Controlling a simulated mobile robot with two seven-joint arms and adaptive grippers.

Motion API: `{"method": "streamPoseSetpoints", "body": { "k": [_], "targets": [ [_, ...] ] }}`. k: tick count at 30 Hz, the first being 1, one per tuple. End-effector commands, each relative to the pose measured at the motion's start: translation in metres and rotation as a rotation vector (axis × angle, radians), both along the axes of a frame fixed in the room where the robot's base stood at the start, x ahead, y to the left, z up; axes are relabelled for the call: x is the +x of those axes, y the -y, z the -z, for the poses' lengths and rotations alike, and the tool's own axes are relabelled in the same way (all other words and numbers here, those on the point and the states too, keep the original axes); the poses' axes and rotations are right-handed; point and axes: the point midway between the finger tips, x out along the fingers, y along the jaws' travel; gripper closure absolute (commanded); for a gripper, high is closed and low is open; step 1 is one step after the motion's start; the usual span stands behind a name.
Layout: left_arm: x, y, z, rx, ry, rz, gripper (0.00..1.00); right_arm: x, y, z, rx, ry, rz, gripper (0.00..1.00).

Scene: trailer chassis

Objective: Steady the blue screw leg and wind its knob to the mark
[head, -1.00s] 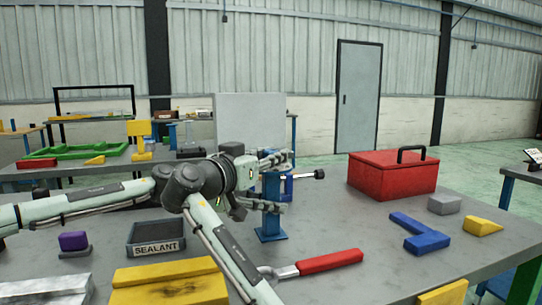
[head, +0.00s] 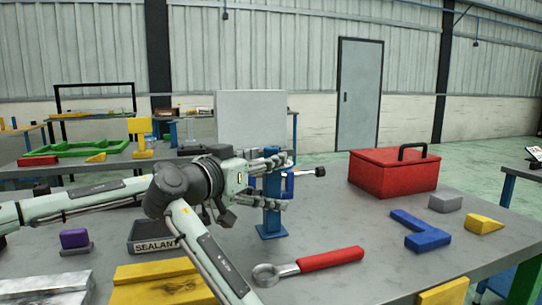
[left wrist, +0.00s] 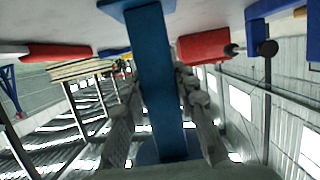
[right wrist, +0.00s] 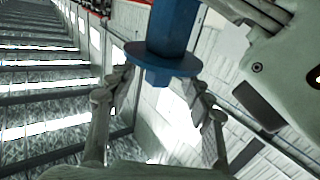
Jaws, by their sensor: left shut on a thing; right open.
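The blue screw leg (head: 271,185) stands upright on its square foot on the grey table. My left gripper (head: 272,203) is shut on its lower post; in the left wrist view the post (left wrist: 155,70) runs between the fingers. My right gripper (head: 280,160) is open near the leg's upper part. In the right wrist view the leg's blue cylinder (right wrist: 173,25) ends in a disc and small nub, with the spread fingers apart from it. A black knob (head: 320,171) sticks out to the right of the leg. I cannot make out the mark.
A red toolbox (head: 393,172) stands to the right. A red-handled wrench (head: 330,260) lies in front of the leg. A blue L-shaped piece (head: 420,232), grey block and yellow wedge lie at right. A sealant tray (head: 155,244) is at left, close to my arms.

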Motion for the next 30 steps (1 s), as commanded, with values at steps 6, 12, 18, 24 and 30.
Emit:
{"method": "streamPoseSetpoints", "body": {
  "k": [6, 12, 18, 24, 30],
  "targets": [
    [0.000, 0.000, -0.001, -0.001, 0.000, 0.000, 1.00, -0.041, -0.027, -0.001, 0.000, 0.001, -0.001, 0.49],
    [0.000, 0.000, -0.001, -0.001, 0.000, 0.000, 1.00, -0.065, -0.043, 0.000, 0.000, 0.000, 0.000, 0.49],
    [0.000, 0.000, -0.001, -0.001, 0.000, 0.000, 1.00, -0.074, -0.048, 0.001, 0.001, -0.002, 0.001, 0.49],
    [0.000, 0.000, -0.001, -0.001, 0.001, -0.001, 1.00, -0.074, -0.048, 0.001, 0.001, -0.002, 0.001, 0.49],
    [0.000, 0.000, -0.001, -0.001, 0.001, -0.001, 1.00, -0.065, -0.034, -0.024, 0.011, 0.075, 0.000, 0.49]
  ]
}}
